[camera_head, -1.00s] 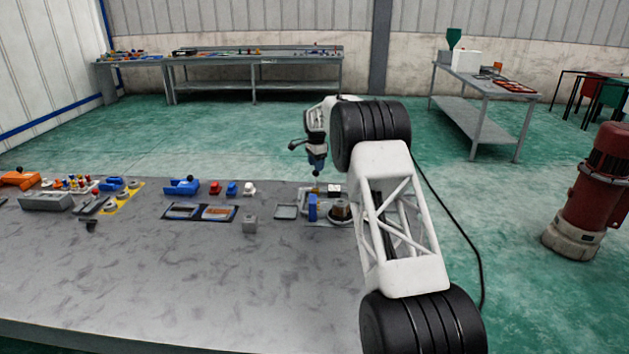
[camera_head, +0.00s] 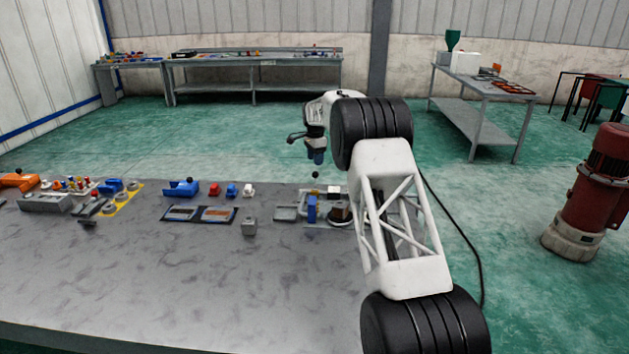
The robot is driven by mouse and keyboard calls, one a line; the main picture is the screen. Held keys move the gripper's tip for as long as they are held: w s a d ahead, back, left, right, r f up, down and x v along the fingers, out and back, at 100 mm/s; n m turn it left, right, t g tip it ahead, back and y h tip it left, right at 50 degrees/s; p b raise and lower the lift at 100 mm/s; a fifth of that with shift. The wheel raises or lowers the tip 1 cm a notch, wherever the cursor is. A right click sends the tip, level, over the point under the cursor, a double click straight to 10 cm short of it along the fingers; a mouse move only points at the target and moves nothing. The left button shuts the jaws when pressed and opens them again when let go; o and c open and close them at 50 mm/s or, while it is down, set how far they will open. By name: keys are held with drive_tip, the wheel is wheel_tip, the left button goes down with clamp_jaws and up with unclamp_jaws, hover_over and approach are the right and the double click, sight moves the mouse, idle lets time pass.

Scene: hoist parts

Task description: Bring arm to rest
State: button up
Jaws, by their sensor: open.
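My arm (camera_head: 400,225) is white and black and reaches from the lower right over the right end of the grey table (camera_head: 220,275). My gripper (camera_head: 316,158) hangs fingers-down above the far edge of the table, small in view. It is open, and I see nothing held in it. Just below it is a small dark ball (camera_head: 316,175), apart from the fingertips. Under that stands a blue upright part (camera_head: 311,209) beside a dark round part (camera_head: 340,211), partly hidden by my arm.
An orange part (camera_head: 18,181) is at the far left. The table's front is clear. A red machine (camera_head: 590,190) stands right.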

drive_tip(key=s+d+r+n, duration=0.2)
drive_tip(key=s+d+r, duration=0.3)
drive_tip(key=s+r, duration=0.3)
drive_tip(key=s+d+r+n, duration=0.1)
drive_tip(key=s+d+r, duration=0.3)
drive_tip(key=s+r, duration=0.45)
drive_tip(key=s+d+r+n, duration=0.1)
drive_tip(key=s+d+r, duration=0.2)
drive_tip(key=s, duration=0.4)
drive_tip(key=s+d+r+n+t, duration=0.1)
drive_tip(key=s+d+r, duration=0.2)
drive_tip(key=s, duration=0.4)
drive_tip(key=s+d+r+n, duration=0.1)
drive_tip(key=s+d+r, duration=0.2)
drive_tip(key=s, duration=0.4)
drive_tip(key=s+d+n+t, duration=0.1)
drive_tip(key=s+d, duration=0.2)
drive_tip(key=s, duration=0.9)
drive_tip(key=s+d+n, duration=0.2)
drive_tip(key=s, duration=1)
drive_tip(key=s+d+f+n, duration=0.1)
drive_tip(key=s+f, duration=0.3)
drive_tip(key=s, duration=0.7)
drive_tip(key=s+d+f+n, duration=0.1)
drive_tip(key=s+f, duration=0.4)
drive_tip(key=s, duration=0.6)
drive_tip(key=shift+s+d+f+n+t, duration=0.3)
drive_tip(key=shift+d+n, duration=0.1)
drive_tip(key=shift+d, duration=0.05)
